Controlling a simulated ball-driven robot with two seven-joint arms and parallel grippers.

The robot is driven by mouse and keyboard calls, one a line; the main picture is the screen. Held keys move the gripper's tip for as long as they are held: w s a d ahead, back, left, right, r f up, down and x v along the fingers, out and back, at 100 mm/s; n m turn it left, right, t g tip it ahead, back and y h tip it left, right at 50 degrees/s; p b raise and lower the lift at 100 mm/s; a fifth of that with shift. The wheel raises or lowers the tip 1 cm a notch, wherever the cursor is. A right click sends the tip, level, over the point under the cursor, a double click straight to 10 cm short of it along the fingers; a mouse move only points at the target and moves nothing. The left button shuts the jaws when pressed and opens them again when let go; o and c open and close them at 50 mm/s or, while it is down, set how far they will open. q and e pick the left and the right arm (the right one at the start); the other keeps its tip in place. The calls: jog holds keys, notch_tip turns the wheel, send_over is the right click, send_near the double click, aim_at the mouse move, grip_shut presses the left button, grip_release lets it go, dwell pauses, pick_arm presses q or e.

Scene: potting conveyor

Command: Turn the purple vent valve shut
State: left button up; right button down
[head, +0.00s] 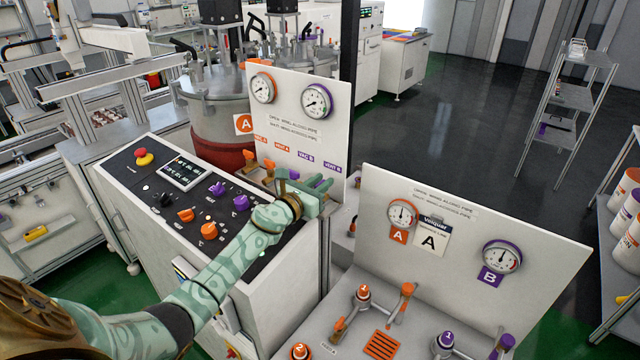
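The purple vent valve (326,185) is the rightmost of the row of valves at the foot of the white gauge panel (300,105), below a purple vent label. My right gripper is out of view.
Orange valve handles (250,160) stand left in the row. The control box (150,200) with orange and purple knobs lies under my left arm. A second gauge panel (460,235) with orange and purple valves stands at the front right. A metal tank (215,95) is behind.

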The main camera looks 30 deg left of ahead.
pick_arm(q)
grip_shut()
